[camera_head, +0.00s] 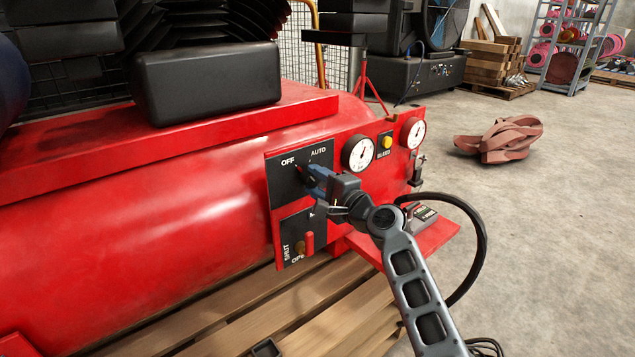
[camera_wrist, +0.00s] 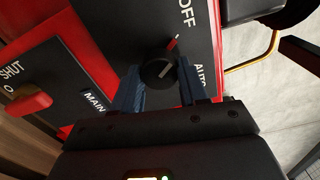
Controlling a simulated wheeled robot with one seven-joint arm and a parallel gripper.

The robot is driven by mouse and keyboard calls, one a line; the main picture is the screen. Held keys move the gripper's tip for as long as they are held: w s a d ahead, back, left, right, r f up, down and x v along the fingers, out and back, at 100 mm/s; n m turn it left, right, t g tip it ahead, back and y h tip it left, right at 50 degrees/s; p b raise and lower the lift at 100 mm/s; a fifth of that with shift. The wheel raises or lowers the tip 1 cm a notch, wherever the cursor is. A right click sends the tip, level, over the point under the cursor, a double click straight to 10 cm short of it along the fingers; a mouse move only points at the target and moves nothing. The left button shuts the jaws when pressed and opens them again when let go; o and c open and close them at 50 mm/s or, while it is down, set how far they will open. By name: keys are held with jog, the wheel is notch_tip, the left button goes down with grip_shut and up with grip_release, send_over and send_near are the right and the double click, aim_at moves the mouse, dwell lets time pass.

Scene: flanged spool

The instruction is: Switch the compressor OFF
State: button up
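The compressor is a long red tank (camera_head: 190,190) with a red control panel at its right end. A black plate on it carries the words OFF (camera_wrist: 187,14) and AUTO (camera_wrist: 200,76), and a round black selector knob (camera_wrist: 158,72). A red pointer (camera_wrist: 172,45) at the knob's edge leans toward OFF. My gripper (camera_head: 312,176) is at this plate and covers most of the knob in the head view. In the wrist view its two blue fingers (camera_wrist: 158,78) stand on either side of the knob. I cannot tell whether they press on it.
Below the plate is a SHUT/OPEN valve with a red handle (camera_head: 309,244), seen also in the wrist view (camera_wrist: 29,105). Two gauges (camera_head: 359,153) and a yellow button (camera_head: 387,142) are to the right. A black hose (camera_head: 478,225) loops beside my arm.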

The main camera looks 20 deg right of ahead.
jog(key=o, duration=0.4)
jog(key=shift+s, duration=0.1)
jog(key=shift+p+v, duration=0.75)
jog(key=shift+v, duration=3.1)
